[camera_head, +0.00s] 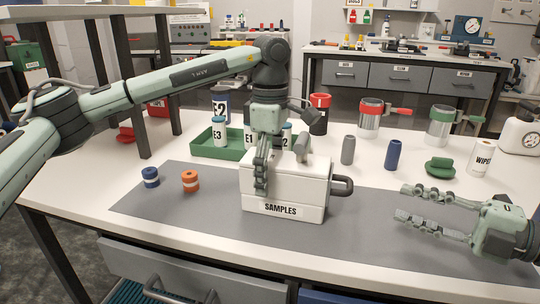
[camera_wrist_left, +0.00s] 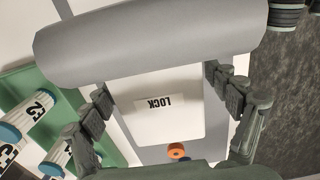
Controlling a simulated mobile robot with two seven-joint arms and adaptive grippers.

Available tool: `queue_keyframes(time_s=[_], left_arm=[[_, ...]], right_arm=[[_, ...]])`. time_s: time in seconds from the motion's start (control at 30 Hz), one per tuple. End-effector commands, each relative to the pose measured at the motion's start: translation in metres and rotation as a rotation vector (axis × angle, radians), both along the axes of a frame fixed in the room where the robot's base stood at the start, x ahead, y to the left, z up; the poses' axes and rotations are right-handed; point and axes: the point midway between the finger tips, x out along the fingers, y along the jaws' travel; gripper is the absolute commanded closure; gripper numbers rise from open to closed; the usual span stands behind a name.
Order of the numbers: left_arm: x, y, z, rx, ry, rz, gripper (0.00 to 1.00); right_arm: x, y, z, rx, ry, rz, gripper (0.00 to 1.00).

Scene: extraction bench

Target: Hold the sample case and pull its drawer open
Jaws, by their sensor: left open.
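The sample case (camera_head: 286,207), a white box labelled SAMPLES, stands upright on the grey mat. A dark handle (camera_head: 343,186) sticks out at its right end; I see no open drawer gap. My left gripper (camera_head: 275,168) reaches down over the case, open, one finger in front of it. In the left wrist view its fingers (camera_wrist_left: 160,90) lie either side of the white top with its LOCK label (camera_wrist_left: 155,104); contact cannot be told. My right gripper (camera_head: 403,203) is open and empty, to the right of the handle and apart from it, its fingers pointing left.
A green tray (camera_head: 203,147) with labelled vials stands behind the case. Blue (camera_head: 150,177) and orange (camera_head: 190,181) caps lie to its left. Grey (camera_head: 348,150) and blue (camera_head: 393,154) cylinders stand behind right. The grey mat (camera_head: 365,225) is clear between handle and right gripper.

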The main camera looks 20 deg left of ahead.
Motion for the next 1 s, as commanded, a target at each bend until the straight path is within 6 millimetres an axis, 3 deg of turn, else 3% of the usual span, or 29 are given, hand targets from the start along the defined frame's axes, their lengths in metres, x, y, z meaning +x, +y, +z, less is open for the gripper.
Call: queue_keyframes(time_s=[0.4,0.9,1.0], left_arm=[[-0.0001,-0.0001,-0.0104,-0.001,-0.001,0.0,0.12],[-0.0001,-0.0001,-0.0101,-0.001,-0.001,0.0,0.73],[-0.0001,-0.0001,-0.0101,-0.001,-0.001,0.0,0.8]], right_arm=[[0.0,0.0,0.0,0.0,0.0,0.0,0.66],[0.0,0.0,0.0,0.0,0.0,0.0,0.66],[0.0,0.0,0.0,0.0,0.0,0.0,0.66]])
